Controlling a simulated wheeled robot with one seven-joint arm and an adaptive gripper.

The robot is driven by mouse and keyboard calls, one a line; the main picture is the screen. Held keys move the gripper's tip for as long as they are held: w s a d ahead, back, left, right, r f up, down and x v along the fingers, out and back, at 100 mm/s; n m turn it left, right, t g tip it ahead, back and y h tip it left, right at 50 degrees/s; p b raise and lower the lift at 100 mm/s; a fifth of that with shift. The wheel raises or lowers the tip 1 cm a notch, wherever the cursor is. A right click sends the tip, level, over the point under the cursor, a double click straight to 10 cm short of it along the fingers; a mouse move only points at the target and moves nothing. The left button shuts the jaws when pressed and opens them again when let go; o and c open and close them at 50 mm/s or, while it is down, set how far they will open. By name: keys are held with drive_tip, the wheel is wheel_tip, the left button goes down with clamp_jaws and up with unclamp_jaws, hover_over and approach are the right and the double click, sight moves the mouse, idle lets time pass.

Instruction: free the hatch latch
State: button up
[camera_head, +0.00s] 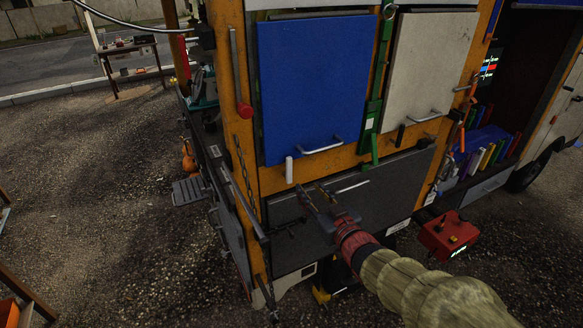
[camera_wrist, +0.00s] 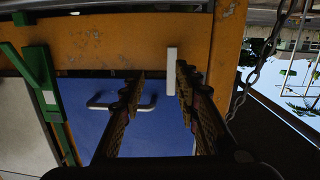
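The blue hatch panel (camera_head: 312,90) is closed on the side of the orange-framed truck, with a bar handle (camera_head: 322,146) at its lower edge. A small white upright latch (camera_head: 289,170) sits on the orange beam at its lower left corner. In the wrist view, which looks upside down, the white latch (camera_wrist: 171,72) appears between my fingertips, nearer the right finger. My gripper (camera_head: 314,191) is open and empty, in front of the dark lower panel, right of and below the latch. I cannot tell how far the fingertips are from the latch.
A pale hatch panel (camera_head: 431,62) with a dark latch (camera_head: 400,135) is to the right. A green bar (camera_head: 376,90) stands between the panels. A chain (camera_head: 243,165) and a red-ended rod (camera_head: 240,85) hang at the left corner. A red box (camera_head: 449,235) is lower right.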

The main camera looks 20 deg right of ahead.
sight(290, 166)
drive_tip(key=shift+t+y, duration=0.5)
drive_tip(key=shift+t, duration=0.1)
drive_tip(key=w+a+r, duration=0.1)
drive_tip(key=w, duration=0.1)
drive_tip(key=w+a+r, duration=0.1)
drive_tip(key=w, duration=0.2)
drive_tip(key=w+a+r, duration=0.1)
drive_tip(key=w, duration=0.1)
drive_tip(key=shift+w+r, duration=0.1)
drive_tip(key=shift+w, duration=0.2)
drive_tip(key=c, duration=0.8)
clamp_jaws()
